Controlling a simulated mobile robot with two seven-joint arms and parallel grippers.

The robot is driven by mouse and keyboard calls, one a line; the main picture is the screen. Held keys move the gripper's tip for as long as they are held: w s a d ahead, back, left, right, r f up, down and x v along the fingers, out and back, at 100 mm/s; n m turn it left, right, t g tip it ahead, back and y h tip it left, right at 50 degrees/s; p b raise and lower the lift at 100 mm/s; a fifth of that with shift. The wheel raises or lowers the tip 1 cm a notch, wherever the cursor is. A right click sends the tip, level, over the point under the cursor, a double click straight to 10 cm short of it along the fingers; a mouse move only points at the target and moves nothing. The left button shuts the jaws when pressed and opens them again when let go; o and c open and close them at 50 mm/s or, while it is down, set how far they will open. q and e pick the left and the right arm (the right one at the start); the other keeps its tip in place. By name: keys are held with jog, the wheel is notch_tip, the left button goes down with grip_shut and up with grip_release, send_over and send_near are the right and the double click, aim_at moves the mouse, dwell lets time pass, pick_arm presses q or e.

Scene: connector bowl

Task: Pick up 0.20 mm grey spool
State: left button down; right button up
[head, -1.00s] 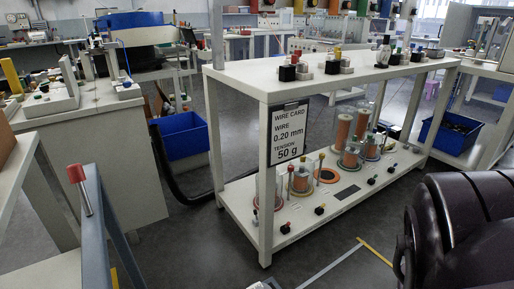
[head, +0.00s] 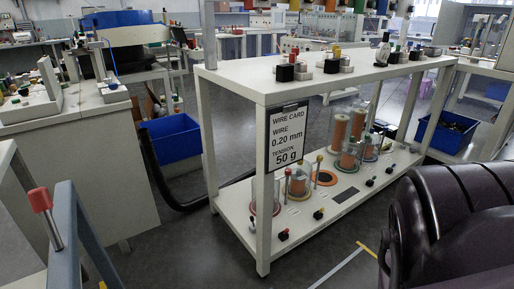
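The white wire card (head: 288,137) reads "WIRE 0.20 mm, TENSION 50 g" and hangs at the near end of a white two-level bench (head: 345,83). Several copper-orange spools stand on its lower shelf, some in clear cylinders: a near one (head: 298,184), a middle one (head: 348,156) and a taller one behind (head: 340,128). I cannot pick out a grey spool for certain; the spools are small and partly hidden behind the card and bench leg. Neither of my grippers is in view.
A blue-grey frame with a red-topped post (head: 42,203) stands close at left. A blue bin (head: 172,137) sits on the floor left of the bench. A large dark rounded object (head: 460,225) blocks the lower right. Grey floor (head: 200,250) is open in front.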

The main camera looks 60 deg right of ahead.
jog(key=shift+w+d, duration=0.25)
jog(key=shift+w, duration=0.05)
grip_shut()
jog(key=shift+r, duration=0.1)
